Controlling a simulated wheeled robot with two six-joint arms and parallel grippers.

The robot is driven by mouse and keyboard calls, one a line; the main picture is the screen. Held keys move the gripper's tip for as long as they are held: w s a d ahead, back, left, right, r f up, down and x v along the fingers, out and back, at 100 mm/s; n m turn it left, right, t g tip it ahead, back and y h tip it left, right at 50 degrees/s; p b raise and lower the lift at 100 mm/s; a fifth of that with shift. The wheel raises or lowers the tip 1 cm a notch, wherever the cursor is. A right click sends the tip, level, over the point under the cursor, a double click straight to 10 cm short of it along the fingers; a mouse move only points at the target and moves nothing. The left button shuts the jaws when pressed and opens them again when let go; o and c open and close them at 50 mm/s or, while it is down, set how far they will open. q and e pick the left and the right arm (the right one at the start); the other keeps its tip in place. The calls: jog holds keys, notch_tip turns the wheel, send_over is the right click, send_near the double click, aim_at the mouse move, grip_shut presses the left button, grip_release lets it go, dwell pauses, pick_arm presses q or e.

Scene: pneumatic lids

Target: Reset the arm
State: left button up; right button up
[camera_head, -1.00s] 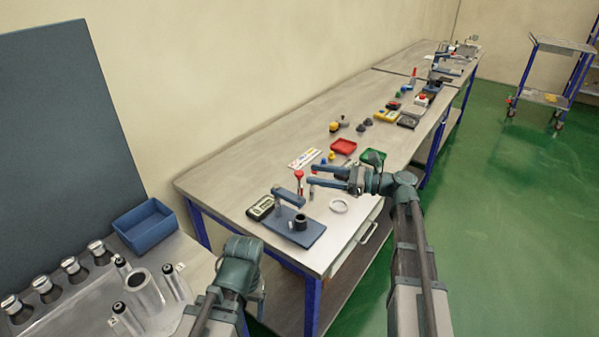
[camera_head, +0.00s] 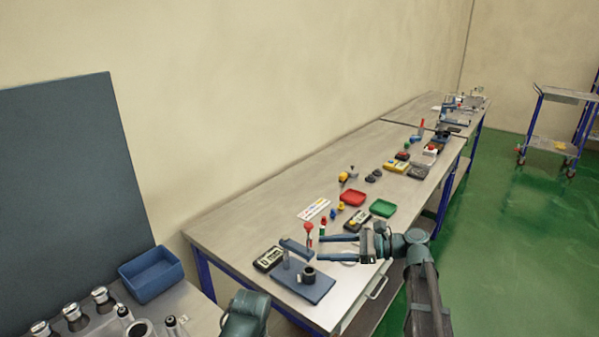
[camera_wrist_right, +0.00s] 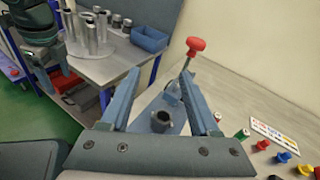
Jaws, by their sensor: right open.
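A blue base plate (camera_head: 312,289) lies on the near end of the long bench in the head view. It carries a blue lever arm (camera_head: 296,248) on a short post and a dark ring-shaped cup (camera_head: 308,275). A red knob (camera_head: 309,227) on a stem stands by the lever. My right gripper (camera_head: 321,250) is open and empty, its fingers pointing left, just right of the lever. In the right wrist view, the cup (camera_wrist_right: 162,120) shows between the fingers and the red knob (camera_wrist_right: 195,45) beyond the right finger. Only part of my left arm shows; its fingers are out of sight.
A black meter (camera_head: 269,259) lies left of the plate. A blue bin (camera_head: 152,274) and metal cylinders stand on the left table.

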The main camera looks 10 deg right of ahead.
jog(key=s+a+f+n+g+h, duration=0.4)
jog(key=s+a+f+n, duration=0.2)
jog(key=a+f, duration=0.25)
jog(key=s+f+n+h, duration=0.4)
jog(key=s+n+h, duration=0.2)
jog(key=s+n, duration=0.1)
jog(key=s+a+f+n+g+h, duration=0.1)
jog(key=s+f+n+h, duration=0.4)
jog(key=n, duration=0.5)
jog(key=shift+s+a+f+h, duration=0.2)
jog(key=shift+s+a+h, duration=0.1)
jog(key=shift+s+h, duration=0.6)
